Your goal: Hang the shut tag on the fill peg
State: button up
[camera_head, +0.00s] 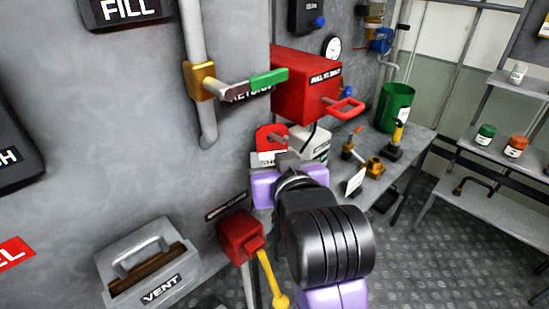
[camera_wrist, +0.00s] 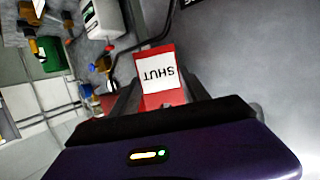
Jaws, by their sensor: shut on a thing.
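The shut tag (camera_wrist: 158,74) is red with a white panel reading SHUT, upside down in the wrist view. My gripper (camera_wrist: 160,97) is shut on its red near end. In the head view the tag (camera_head: 265,143) shows red and white in front of the grey wall, beyond my purple gripper (camera_head: 287,163). A short grey stub shows against the tag there; I cannot tell whether it is a peg or a fingertip. A FILL sign (camera_head: 124,10) is cut off at the top left. No peg shows clearly beneath it.
A brass valve with a green lever (camera_head: 268,79) juts from the wall above the tag. A red box (camera_head: 305,87) with a red handle is just behind. A VENT box (camera_head: 148,262) and red-yellow lever (camera_head: 241,237) are below. A bench (camera_head: 415,140) stands right.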

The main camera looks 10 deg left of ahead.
jog(key=o, duration=1.3)
jog(key=shift+s, duration=0.1)
jog(key=v, duration=0.8)
notch_tip(320, 180, up, 6)
jog(key=t+y, duration=0.2)
jog(key=t, duration=0.1)
jog(key=s+d+f+m+h, duration=0.1)
jog(key=s+d+f+h, duration=0.1)
jog(key=s+d+f, duration=0.6)
jog(key=s+d+f+m+g+h, duration=0.1)
jog(key=s+d+f+m+h, duration=0.1)
jog(key=s+d+f, duration=0.6)
jog(key=s+d+f+m+h, duration=0.1)
jog(key=s+d+f+h, duration=0.2)
jog(key=s+d+f, duration=0.5)
jog(key=shift+s+d+f+g+b, duration=0.15)
jog(key=shift+s+f, duration=0.45)
jog(key=shift+s, duration=1.05)
jog(key=shift+s+a+f+g+b, duration=0.1)
jog(key=shift+s+f, duration=0.55)
jog(key=shift+s, duration=0.95)
jog(key=shift+s+d+f+g+b, duration=0.15)
jog(key=shift+s+f, duration=0.45)
jog(key=shift+s, duration=1.05)
